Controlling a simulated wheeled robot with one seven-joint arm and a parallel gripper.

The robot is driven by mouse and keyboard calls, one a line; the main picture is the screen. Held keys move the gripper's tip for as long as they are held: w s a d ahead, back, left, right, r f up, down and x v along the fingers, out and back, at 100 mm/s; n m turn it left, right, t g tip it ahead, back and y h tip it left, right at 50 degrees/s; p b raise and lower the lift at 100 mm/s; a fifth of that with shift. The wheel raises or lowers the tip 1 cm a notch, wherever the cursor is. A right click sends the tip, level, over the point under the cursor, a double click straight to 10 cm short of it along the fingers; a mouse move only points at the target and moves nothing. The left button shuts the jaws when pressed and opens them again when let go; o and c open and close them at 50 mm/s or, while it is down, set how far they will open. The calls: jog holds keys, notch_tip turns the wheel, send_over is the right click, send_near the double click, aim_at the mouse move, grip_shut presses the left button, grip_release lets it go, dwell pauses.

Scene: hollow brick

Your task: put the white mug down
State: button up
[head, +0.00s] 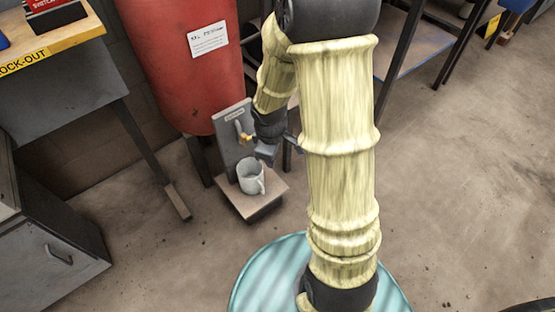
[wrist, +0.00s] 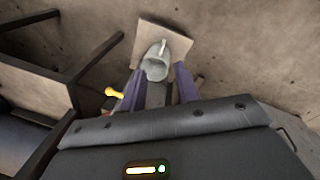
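The white mug (head: 251,176) stands upright on a small wooden-topped platform (head: 270,205) in front of a grey upright panel. In the wrist view the mug (wrist: 156,68) shows beyond and between my fingertips, with its handle towards the top of the picture and the platform (wrist: 178,42) behind it. My gripper (head: 272,151) is above and to the right of the mug in the head view, apart from it. In the wrist view my gripper (wrist: 159,72) has its two fingers spread, with nothing visibly clamped between them.
The grey panel (head: 232,120) with a yellow-tipped lever (head: 244,137) stands right behind the platform. A workbench (head: 65,80) and a grey cabinet (head: 55,235) are at left. The floor at right is mostly clear.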

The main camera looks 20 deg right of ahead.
jog(key=s+a+r+m+t, duration=0.1)
jog(key=s+r+m, duration=0.6)
jog(key=m, duration=0.3)
jog(key=shift+s+a+r+y, duration=0.25)
jog(key=shift+s+r+y, duration=0.15)
jog(key=shift+r, duration=0.05)
